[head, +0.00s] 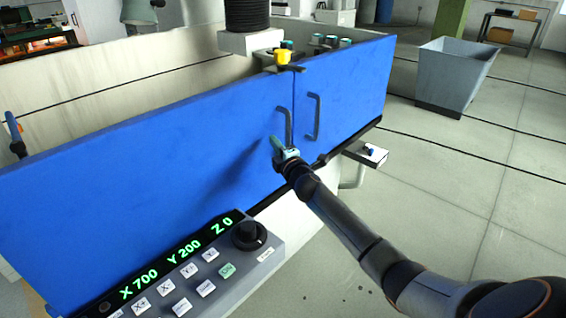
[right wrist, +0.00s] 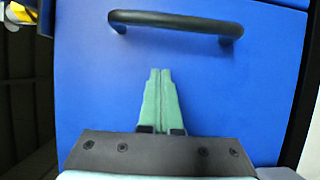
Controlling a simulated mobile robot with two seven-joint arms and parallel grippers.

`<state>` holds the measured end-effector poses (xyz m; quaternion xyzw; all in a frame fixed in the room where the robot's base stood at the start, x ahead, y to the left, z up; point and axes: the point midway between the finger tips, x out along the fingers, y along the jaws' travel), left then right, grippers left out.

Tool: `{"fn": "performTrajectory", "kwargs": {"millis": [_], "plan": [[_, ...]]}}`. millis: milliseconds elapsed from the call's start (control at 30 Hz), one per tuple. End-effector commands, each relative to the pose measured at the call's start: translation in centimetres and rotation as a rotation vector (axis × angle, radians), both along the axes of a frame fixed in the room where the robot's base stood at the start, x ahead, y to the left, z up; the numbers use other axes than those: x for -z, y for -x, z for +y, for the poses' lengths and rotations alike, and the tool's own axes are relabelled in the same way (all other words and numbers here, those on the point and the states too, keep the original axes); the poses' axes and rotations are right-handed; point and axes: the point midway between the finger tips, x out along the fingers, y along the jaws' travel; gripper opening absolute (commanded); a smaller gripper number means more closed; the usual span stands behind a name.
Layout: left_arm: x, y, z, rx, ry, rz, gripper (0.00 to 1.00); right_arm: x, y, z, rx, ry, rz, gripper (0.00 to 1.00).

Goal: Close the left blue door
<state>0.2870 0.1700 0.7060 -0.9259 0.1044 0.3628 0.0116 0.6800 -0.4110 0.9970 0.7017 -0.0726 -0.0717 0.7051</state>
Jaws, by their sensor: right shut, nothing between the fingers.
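The left blue door (head: 130,185) is the long panel on the left in the head view. Its dark bar handle (head: 284,125) stands near the seam with the right blue door (head: 350,85). The two doors look roughly in line, with their edges meeting at the seam. My right gripper (head: 275,146) is shut and empty in front of the left door, just below its handle. In the right wrist view, the green fingers (right wrist: 160,75) point at the blue face, apart from the handle (right wrist: 178,21). I cannot tell whether the fingertips touch the door. My left gripper is not in view.
A control panel (head: 190,275) with a knob and a green readout stands in front of the left door. A small ledge (head: 366,153) sticks out below the right door. A grey bin (head: 455,75) stands at the right.

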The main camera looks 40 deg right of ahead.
Motion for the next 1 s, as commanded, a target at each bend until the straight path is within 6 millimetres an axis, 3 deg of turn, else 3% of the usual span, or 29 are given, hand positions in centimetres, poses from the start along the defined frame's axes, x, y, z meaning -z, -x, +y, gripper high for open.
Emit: {"fn": "performTrajectory", "kwargs": {"millis": [500, 900, 1000], "plan": [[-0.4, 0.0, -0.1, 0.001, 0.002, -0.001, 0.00, 0.1, 7.7, 1.6, -0.001, 0.000, 0.002, 0.00], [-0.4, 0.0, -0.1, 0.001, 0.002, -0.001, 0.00, 0.1, 9.1, 1.9, 0.001, -0.003, 0.003, 0.00], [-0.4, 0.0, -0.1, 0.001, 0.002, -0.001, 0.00, 1.1, 9.8, 2.4, 0.014, -0.053, 0.023, 0.00]]}}
